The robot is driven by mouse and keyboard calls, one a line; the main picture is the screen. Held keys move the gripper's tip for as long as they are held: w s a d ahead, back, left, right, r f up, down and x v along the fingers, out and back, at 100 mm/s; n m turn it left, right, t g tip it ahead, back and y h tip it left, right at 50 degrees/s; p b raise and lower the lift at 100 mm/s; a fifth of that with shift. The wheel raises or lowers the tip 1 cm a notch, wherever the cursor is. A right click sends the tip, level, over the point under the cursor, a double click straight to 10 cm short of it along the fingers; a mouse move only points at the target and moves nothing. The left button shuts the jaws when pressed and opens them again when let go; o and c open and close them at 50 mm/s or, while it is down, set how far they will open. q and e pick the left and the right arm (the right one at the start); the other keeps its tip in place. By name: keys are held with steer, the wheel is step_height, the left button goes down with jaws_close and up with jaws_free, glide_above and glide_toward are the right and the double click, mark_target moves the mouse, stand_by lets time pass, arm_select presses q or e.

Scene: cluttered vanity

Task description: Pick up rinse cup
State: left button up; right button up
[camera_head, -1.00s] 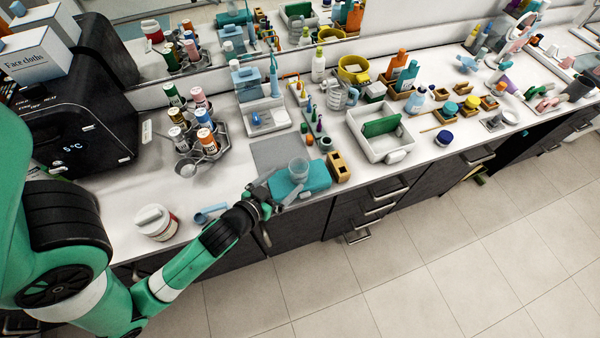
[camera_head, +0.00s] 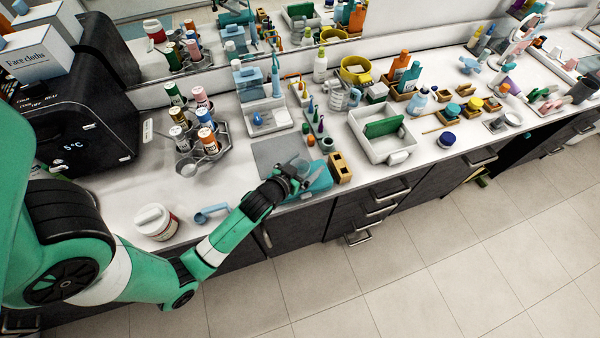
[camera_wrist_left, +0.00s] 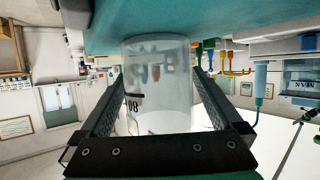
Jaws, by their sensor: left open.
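The rinse cup (camera_wrist_left: 158,88) is a clear, frosted cup with dark printing on its side. In the left wrist view it sits between the two dark fingers of my left gripper (camera_head: 298,173). The fingers are open, one on each side of the cup, with a narrow gap visible beside it. The cup rests against a teal surface, which is the teal case (camera_head: 320,181) at the counter's front edge in the head view. In the head view my gripper mostly hides the cup. My right gripper is not in view.
A wooden holder (camera_head: 340,168) stands just right of the teal case. A grey mat (camera_head: 275,152) lies behind. A white bin (camera_head: 382,140) is further right. A hexagonal bottle rack (camera_head: 196,150) and a lidded white jar (camera_head: 155,222) are left. A blue scoop (camera_head: 210,213) lies near the front edge.

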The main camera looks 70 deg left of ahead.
arm_select(q)
steer(key=c, duration=1.3)
steer(key=shift+r, duration=0.15)
